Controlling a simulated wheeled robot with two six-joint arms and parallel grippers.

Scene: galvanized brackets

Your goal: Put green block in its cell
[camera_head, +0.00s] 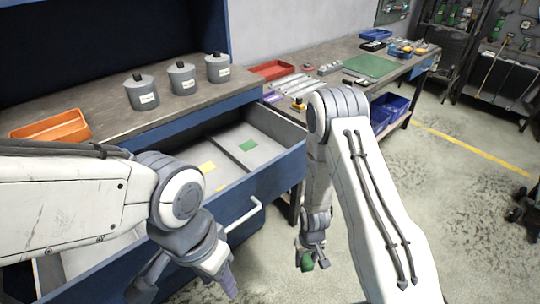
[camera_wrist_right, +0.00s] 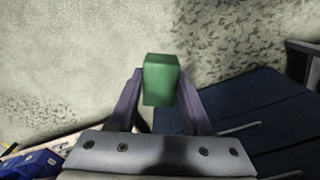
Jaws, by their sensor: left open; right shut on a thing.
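The green block (camera_head: 308,264) is held between the fingertips of my right gripper (camera_head: 312,252), low in front of the open drawer and to the right of its handle. In the right wrist view the green block (camera_wrist_right: 161,80) sits between the two fingers, above the floor. The open drawer (camera_head: 277,175) has a pale bottom split by a dark divider (camera_head: 232,156). A green patch (camera_head: 248,146) lies right of the divider, and a yellow patch (camera_head: 207,168) left of it. My left gripper (camera_head: 190,287) is open and empty in front of the drawer, hiding part of it.
Grey canisters (camera_head: 183,79) and an orange tray (camera_head: 50,127) stand on the worktop above the drawer. The drawer handle (camera_head: 245,215) sticks out in front. A side bench (camera_head: 340,50) holds a red tray, a green mat and parts.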

